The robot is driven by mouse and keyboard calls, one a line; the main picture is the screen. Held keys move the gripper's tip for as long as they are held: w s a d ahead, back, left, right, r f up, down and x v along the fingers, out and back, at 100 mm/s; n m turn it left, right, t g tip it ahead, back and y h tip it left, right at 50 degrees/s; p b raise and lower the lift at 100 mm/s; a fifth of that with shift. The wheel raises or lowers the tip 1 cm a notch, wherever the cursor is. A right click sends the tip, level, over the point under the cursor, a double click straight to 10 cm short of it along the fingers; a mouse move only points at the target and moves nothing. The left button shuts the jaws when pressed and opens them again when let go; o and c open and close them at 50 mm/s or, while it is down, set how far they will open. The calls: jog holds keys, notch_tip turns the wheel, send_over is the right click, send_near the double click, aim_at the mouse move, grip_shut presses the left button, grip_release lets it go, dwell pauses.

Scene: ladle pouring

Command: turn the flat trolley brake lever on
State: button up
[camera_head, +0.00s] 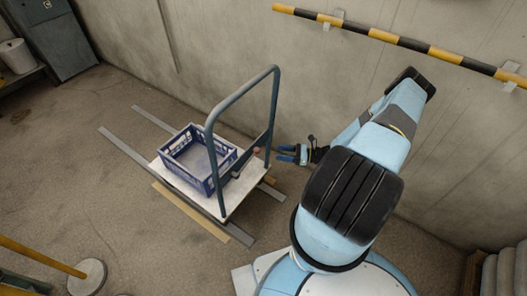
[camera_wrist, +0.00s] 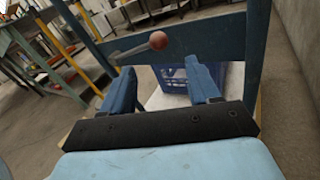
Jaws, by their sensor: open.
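The flat trolley has a pale deck (camera_head: 231,203) and a tall blue-grey push handle (camera_head: 241,98). The brake lever is a thin grey rod with a reddish ball knob (camera_wrist: 157,41), beside the handle's blue crossbar (camera_wrist: 205,40). The knob also looks to show, small, near the crossbar in the head view (camera_head: 256,150). My gripper (camera_head: 279,153) is to the right of the handle, fingers towards the crossbar. In the wrist view my gripper (camera_wrist: 160,68) is open and empty. The knob appears just beyond the fingertips, between them; contact is not visible.
A blue crate (camera_head: 200,158) stands on the deck. Grey rails (camera_head: 125,150) lie on the floor around the trolley. A concrete wall (camera_head: 225,50) with a yellow-black bar (camera_head: 400,42) is behind. A post base (camera_head: 87,277) stands at lower left. The floor at left is mostly clear.

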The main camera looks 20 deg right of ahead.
jog(key=x, duration=0.9)
jog(key=shift+a, duration=0.25)
jog(key=shift+w, duration=0.1)
grip_shut()
